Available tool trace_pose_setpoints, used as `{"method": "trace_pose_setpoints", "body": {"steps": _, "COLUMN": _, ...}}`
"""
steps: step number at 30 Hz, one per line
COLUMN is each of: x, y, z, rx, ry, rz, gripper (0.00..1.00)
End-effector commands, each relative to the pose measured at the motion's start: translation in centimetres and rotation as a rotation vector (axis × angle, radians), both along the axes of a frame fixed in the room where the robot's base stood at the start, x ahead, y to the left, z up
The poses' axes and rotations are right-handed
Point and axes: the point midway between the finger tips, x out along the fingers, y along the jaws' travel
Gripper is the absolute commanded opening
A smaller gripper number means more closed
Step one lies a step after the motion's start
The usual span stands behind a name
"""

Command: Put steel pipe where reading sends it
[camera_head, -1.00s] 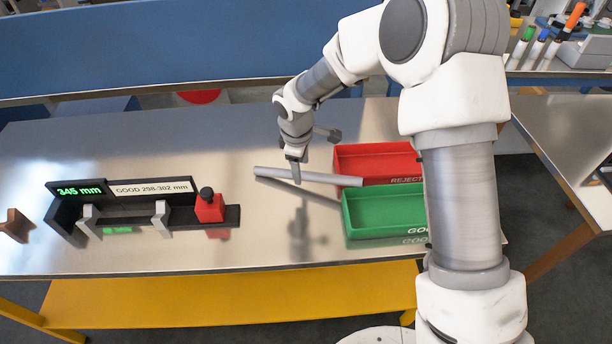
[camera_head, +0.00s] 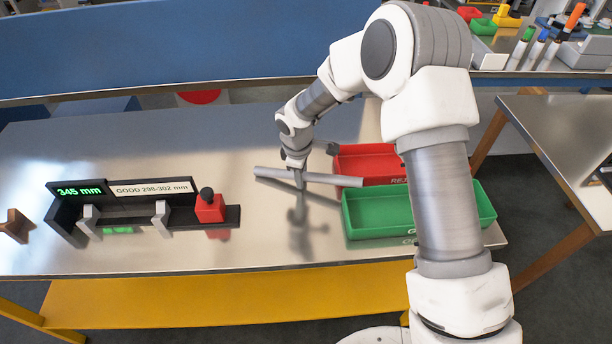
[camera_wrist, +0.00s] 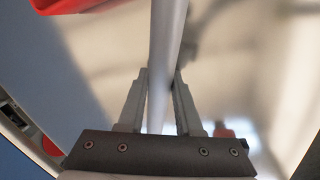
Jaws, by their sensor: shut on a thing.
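The steel pipe (camera_head: 333,179) is a long grey tube held level above the table, left of the bins. My gripper (camera_head: 299,176) is shut on it near its middle, and the wrist view shows the pipe (camera_wrist: 167,40) between the two fingers (camera_wrist: 160,105). The measuring stand (camera_head: 130,210) has a display (camera_head: 80,190) reading 345 mm, and its label (camera_head: 151,188) says GOOD 298-302 mm. The red bin (camera_head: 372,165), marked REJECT in the earlier frame, stands behind the green GOOD bin (camera_head: 385,232). Both look empty where visible; my arm hides part of them.
A red block with a black knob (camera_head: 209,206) sits at the stand's right end. A brown block (camera_head: 16,225) lies at the table's left edge. The metal table (camera_head: 190,140) is clear behind the stand. A second table (camera_head: 570,130) stands at the right.

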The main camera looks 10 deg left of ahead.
Motion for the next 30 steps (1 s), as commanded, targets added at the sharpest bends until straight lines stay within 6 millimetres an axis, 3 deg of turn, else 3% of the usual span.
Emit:
{"method": "trace_pose_setpoints", "body": {"steps": 3, "x": 0.0, "y": 0.0, "z": 0.0, "rx": 0.0, "ry": 0.0, "rz": 0.0, "gripper": 0.0}}
{"method": "trace_pose_setpoints", "body": {"steps": 20, "x": 0.1, "y": 0.0, "z": 0.5, "rx": 0.001, "ry": -0.002, "rz": 0.0, "gripper": 0.0}}
{"method": "trace_pose_setpoints", "body": {"steps": 28, "x": 0.1, "y": 0.0, "z": 4.5, "rx": 0.003, "ry": -0.006, "rz": 0.0, "gripper": 0.0}}
{"method": "trace_pose_setpoints", "body": {"steps": 30, "x": 0.1, "y": -1.8, "z": 5.3, "rx": 0.001, "ry": -0.004, "rz": -0.006, "gripper": 0.0}}
